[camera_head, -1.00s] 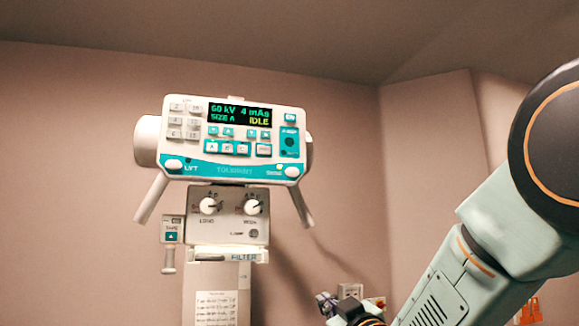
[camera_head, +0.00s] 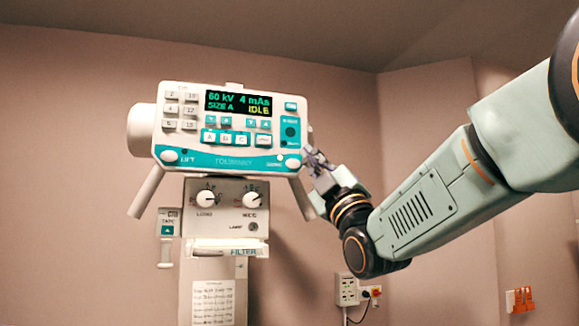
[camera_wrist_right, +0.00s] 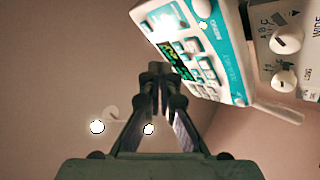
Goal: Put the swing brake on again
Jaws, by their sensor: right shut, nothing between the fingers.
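The white and teal control head (camera_head: 230,130) faces me, its screen reading 60 kV, 4 mAs, SIZE A, IDLE. The swing brake button (camera_head: 293,162) is a white oval at the lower right corner, beside small lettering that is blurred now. My right gripper (camera_head: 312,157) is shut and empty, just right of that corner; I cannot tell whether it touches the head. In the wrist view its closed fingertips (camera_wrist_right: 160,70) are beside the control head (camera_wrist_right: 195,50), near the screen's edge in the picture. My left gripper is not in view.
A LIFT button (camera_head: 169,156) is at the head's lower left. Angled handles (camera_head: 147,192) hang below. A panel with two dials (camera_head: 228,205) and a FILTER slot sits underneath. A wall socket (camera_head: 347,290) with a cable is lower right. The wall between is bare.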

